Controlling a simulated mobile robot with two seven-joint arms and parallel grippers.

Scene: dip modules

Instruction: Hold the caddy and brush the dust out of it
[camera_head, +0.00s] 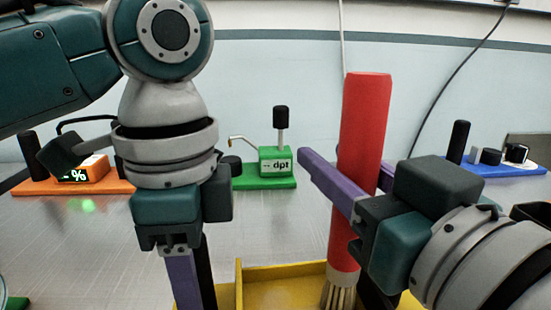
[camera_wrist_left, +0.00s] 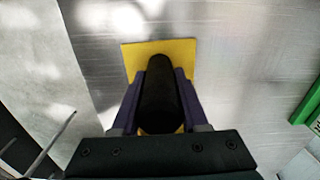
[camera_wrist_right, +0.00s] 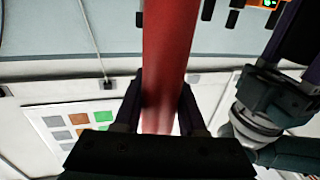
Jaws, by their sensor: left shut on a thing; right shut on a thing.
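The yellow caddy (camera_head: 285,291) is at the bottom of the head view, cut off by the frame edge. My left gripper (camera_head: 190,285) points down, shut on the caddy's upright black handle. In the left wrist view this handle (camera_wrist_left: 158,105) sits between the purple fingers above a yellow plate (camera_wrist_left: 185,55). My right gripper (camera_head: 345,170) is shut on the brush's thick red handle (camera_head: 363,130), which also fills the middle of the right wrist view (camera_wrist_right: 162,60). The brush is nearly upright. Its pale bristles (camera_head: 338,294) point down over the caddy. I cannot see any dust or whether the bristles touch the floor.
An orange module (camera_head: 85,172) stands at the left on the metal table. A green module marked dpt (camera_head: 275,165) stands behind the caddy, and a blue module (camera_head: 500,168) at the right. The table between the orange and green modules is mostly clear.

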